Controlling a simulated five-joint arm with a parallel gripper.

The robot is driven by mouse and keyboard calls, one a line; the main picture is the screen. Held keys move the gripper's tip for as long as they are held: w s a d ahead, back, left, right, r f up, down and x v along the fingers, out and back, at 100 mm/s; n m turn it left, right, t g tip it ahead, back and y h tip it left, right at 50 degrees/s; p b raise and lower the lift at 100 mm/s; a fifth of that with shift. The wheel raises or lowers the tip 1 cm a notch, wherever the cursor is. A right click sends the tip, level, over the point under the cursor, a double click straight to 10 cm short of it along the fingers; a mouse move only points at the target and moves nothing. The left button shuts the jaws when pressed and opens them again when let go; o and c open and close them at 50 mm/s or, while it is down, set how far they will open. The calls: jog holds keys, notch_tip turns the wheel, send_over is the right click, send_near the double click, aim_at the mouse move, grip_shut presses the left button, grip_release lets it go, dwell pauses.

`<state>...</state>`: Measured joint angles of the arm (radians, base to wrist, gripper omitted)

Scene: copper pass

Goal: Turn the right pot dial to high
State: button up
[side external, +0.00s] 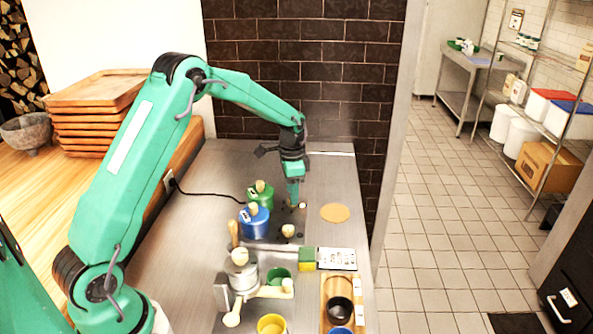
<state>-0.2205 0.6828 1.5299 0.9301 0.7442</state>
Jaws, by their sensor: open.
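A green pot (261,193) with a pale knob on top stands on the grey metal counter (190,240). A blue pot (254,224), also with a pale knob, stands just in front of it.
A round tan disc (335,213) lies to the right. A black cord (205,191) runs from the wall socket. In front stand a metal grinder-like device (243,278), a yellow-green sponge (307,259), a green cup (279,275) and a wooden tray (325,300). A brick wall closes the back.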

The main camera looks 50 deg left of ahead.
notch_tip(320, 180, up, 6)
jog(key=shift+f, duration=0.1)
dwell(0.5)
jog(key=s+d+r+n+t, duration=0.1)
jog(key=s+d+r, duration=0.3)
jog(key=s+r, duration=0.25)
jog(key=s+d+r+n+t, duration=0.2)
jog(key=s+d+r, duration=0.1)
jog(key=s+r, duration=0.35)
jog(key=s+d+n+t, duration=0.1)
jog(key=s+d, duration=0.1)
jog(key=s, duration=0.6)
jog(key=s+d+n+t, duration=0.1)
jog(key=s+d+n, duration=0.1)
jog(key=s, duration=0.6)
jog(key=shift+d+r+t, duration=0.25)
jog(key=shift+r+t, duration=0.05)
jog(key=shift+r, duration=0.05)
